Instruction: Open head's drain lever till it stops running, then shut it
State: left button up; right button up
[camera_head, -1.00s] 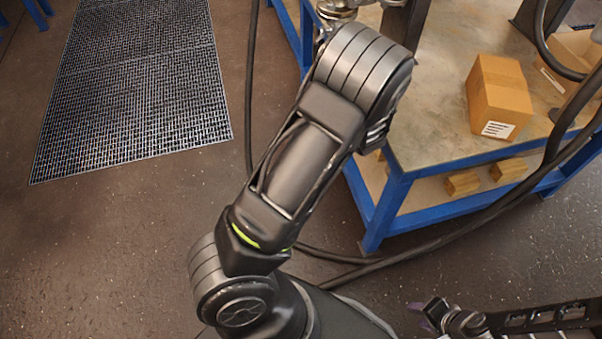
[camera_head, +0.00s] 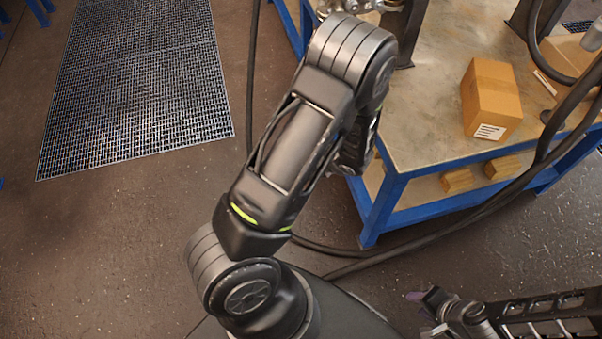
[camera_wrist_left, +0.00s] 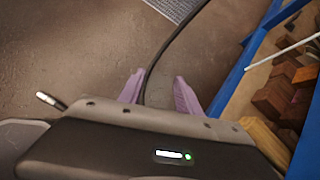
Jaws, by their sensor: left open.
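No drain lever can be made out in either view. Metal fittings (camera_head: 372,6) show at the top edge of the head view, cut off by the frame and partly behind my left arm. My left gripper (camera_wrist_left: 158,92) shows in the left wrist view with two purple fingers apart and nothing between them; bare floor and a dark hose lie beyond. In the head view my left arm hides its fingers. My right gripper (camera_head: 424,299) is low at the right in the head view, with a purple fingertip showing; its opening cannot be made out.
A blue-framed bench (camera_head: 430,135) stands at the right, with a cardboard box (camera_head: 490,98) on top and wooden blocks (camera_head: 457,181) on its lower shelf. Dark hoses (camera_head: 420,243) run across the floor and up past the bench. A floor grate (camera_head: 140,85) lies at upper left.

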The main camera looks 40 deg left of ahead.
pick_arm(q)
jog(key=shift+n+g+h, duration=0.5)
jog(key=shift+n+h, duration=0.2)
jog(key=s+d, duration=0.1)
jog(key=s+d+f, duration=0.1)
jog(key=s, duration=0.1)
jog(key=shift+s+d+f+p, duration=0.1)
jog(key=shift+d+f+p, duration=0.25)
jog(key=shift+d+p, duration=0.05)
pick_arm(e)
jog(key=shift+r, duration=0.55)
